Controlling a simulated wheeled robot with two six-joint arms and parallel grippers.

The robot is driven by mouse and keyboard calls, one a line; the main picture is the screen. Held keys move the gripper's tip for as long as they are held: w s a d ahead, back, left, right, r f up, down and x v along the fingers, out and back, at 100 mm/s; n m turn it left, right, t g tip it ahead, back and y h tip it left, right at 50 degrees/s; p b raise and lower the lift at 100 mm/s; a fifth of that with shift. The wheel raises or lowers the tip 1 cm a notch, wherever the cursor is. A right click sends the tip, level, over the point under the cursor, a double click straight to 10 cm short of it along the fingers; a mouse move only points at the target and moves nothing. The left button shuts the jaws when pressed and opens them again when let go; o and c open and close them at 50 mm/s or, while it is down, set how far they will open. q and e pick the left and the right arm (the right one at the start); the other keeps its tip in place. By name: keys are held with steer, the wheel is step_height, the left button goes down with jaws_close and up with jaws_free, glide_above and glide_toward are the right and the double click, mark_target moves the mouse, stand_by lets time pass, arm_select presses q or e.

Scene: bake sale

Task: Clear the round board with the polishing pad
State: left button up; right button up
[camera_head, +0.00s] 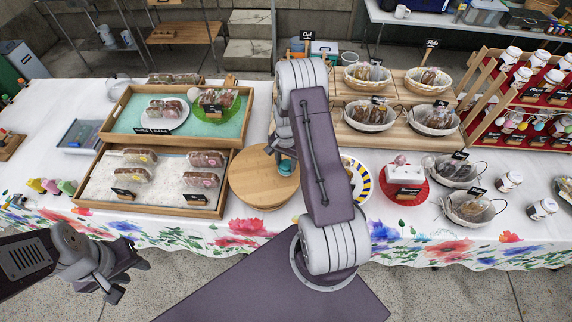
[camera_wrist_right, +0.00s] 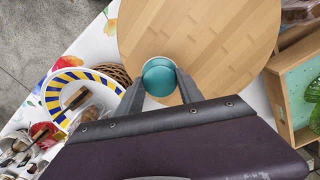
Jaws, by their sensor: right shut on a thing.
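The round board (camera_head: 255,182) is a pale wooden disc on the tablecloth, in the middle of the head view. It fills the upper middle of the right wrist view (camera_wrist_right: 215,45). Its visible top shows only wood grain; I cannot make out crumbs. The polishing pad (camera_head: 287,167) is small, round and teal; it also shows in the right wrist view (camera_wrist_right: 159,78). My right gripper (camera_wrist_right: 159,84) is shut on the pad, over the board's edge; whether the pad touches the wood is unclear. My left gripper (camera_head: 130,280) hangs open and empty in front of the table.
Wooden trays (camera_head: 88,205) of packaged bakes stand left of the board. A yellow-and-blue striped plate (camera_head: 364,187) and a red plate (camera_head: 404,196) lie to its right. Baskets (camera_head: 467,213) and a jar rack (camera_head: 545,115) stand further right. My right arm hides part of the table.

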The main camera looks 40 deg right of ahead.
steer(key=shift+w+a+r+p, duration=0.1)
steer(key=shift+r+p, duration=0.2)
steer(key=shift+r, duration=0.25)
steer(key=shift+w+a+r+p, duration=0.1)
steer(key=shift+r+p, duration=0.15)
steer(key=shift+r, duration=0.25)
step_height(320, 180, up, 3)
steer(key=shift+s+d+f+p, duration=0.1)
steer(key=shift+d+p, duration=0.05)
steer(key=shift+p, duration=0.95)
steer(key=shift+r, duration=0.25)
